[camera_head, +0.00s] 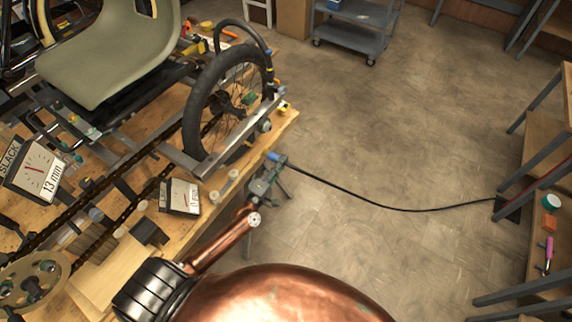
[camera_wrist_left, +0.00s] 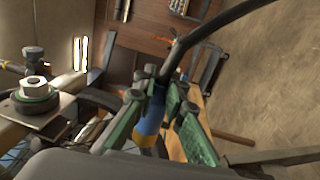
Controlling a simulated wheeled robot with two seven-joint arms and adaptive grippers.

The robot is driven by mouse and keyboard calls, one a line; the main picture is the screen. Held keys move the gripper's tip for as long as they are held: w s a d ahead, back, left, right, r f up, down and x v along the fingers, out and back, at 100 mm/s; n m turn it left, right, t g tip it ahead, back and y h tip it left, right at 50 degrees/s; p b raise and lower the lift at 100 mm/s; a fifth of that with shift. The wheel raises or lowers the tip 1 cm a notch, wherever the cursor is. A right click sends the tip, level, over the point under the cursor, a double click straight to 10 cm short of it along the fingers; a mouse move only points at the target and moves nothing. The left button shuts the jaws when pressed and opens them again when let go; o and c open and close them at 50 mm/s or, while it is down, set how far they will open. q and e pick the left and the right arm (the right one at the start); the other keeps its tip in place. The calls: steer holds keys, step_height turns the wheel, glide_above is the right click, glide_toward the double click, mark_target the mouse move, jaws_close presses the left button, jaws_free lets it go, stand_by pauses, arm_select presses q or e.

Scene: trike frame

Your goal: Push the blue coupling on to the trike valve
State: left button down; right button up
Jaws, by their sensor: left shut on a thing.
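The blue coupling (camera_head: 273,156) is at the end of a black hose (camera_head: 400,208), just off the bench's right edge. My left gripper (camera_head: 270,168) is shut on the coupling below the trike wheel. The left wrist view shows the blue coupling (camera_wrist_left: 152,122) between the green fingers of the left gripper (camera_wrist_left: 160,88). The hose (camera_wrist_left: 190,42) curves up and right there. The trike's spoked wheel (camera_head: 190,128) stands above and left of the gripper, apart from the coupling. I cannot make out the valve for certain. My right gripper is not in view.
The wooden bench (camera_head: 210,215) holds a chain, a SLACK dial (camera_head: 35,172) and a smaller dial sign (camera_head: 180,196). A metal bar (camera_head: 225,142) runs beside the wheel. The hose reaches a rack at right. Open floor lies right of the bench.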

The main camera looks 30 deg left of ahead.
mark_target(265, 156)
arm_select(q)
steer(key=shift+w+a+b, duration=0.15)
steer(key=shift+a+b, duration=0.45)
steer(key=shift+a, duration=1.4)
steer(key=shift+r, duration=0.1)
steer(key=shift+w+a+b, duration=0.15)
steer(key=shift+a+b, duration=0.55)
steer(key=shift+a, duration=1)
steer(key=c, duration=1.9)
jaws_free()
steer(key=s+f, duration=0.1)
steer(key=s, duration=1.1)
steer(key=shift+a+f, duration=0.3)
steer(key=shift+a, duration=0.15)
